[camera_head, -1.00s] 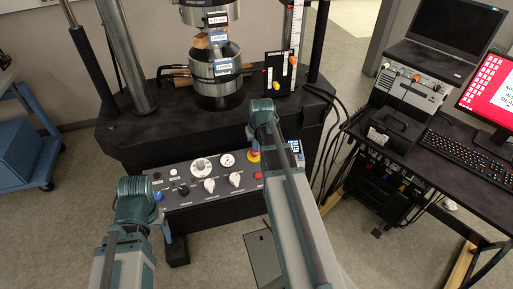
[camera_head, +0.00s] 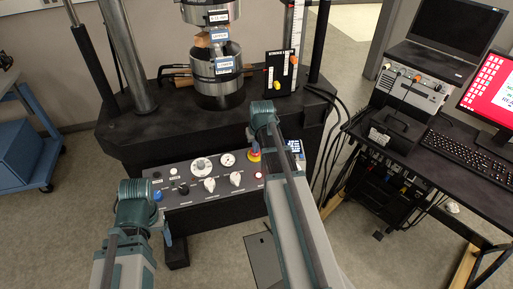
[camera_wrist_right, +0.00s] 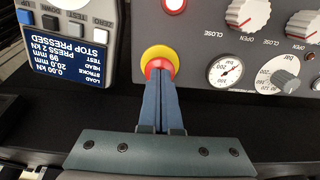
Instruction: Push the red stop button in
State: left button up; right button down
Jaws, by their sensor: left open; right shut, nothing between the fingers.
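The red stop button (camera_wrist_right: 155,66) sits in a yellow ring (camera_wrist_right: 166,52) on the grey control panel (camera_wrist_right: 110,22). In the head view the yellow ring (camera_head: 254,156) shows just below my right wrist. My right gripper (camera_wrist_right: 161,84) is shut and empty, its blue fingertips against the button's face and hiding part of it. The panel display (camera_wrist_right: 75,75) reads "STOP PRESSED". A lamp (camera_wrist_right: 174,4) above the button glows white with a red rim. My left gripper (camera_head: 163,224) is open, in front of the panel's left end, touching nothing that I can see.
Several knobs (camera_wrist_right: 286,82) and a round gauge (camera_wrist_right: 226,70) stand beside the button. The black machine base (camera_head: 150,135) rises behind the panel. A desk with a keyboard (camera_head: 465,150) stands at the right.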

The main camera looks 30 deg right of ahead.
jog(key=shift+s+a+f, duration=0.15)
jog(key=shift+s+a, duration=0.05)
jog(key=shift+r+p, duration=0.4)
jog(key=shift+p, duration=0.25)
jog(key=d+p+v, duration=0.1)
jog(key=p+v, duration=1.2)
jog(key=shift+a+r, duration=0.25)
jog(key=shift+a, duration=0.05)
jog(key=shift+w, duration=0.15)
jog(key=s+a+n+g, duration=0.1)
jog(key=s+a, duration=0.3)
jog(key=a, duration=0.5)
jog(key=s+a+n+g, duration=0.1)
jog(key=s+a+n, duration=0.2)
jog(key=a, duration=0.7)
jog(key=s+a+f+n+g, duration=0.1)
jog(key=s+a+n, duration=0.1)
jog(key=s+a, duration=0.4)
jog(key=a, duration=0.4)
jog(key=shift+s+a+n+h, duration=0.15)
jog(key=shift+s+n+h, duration=0.15)
jog(key=shift+s, duration=0.1)
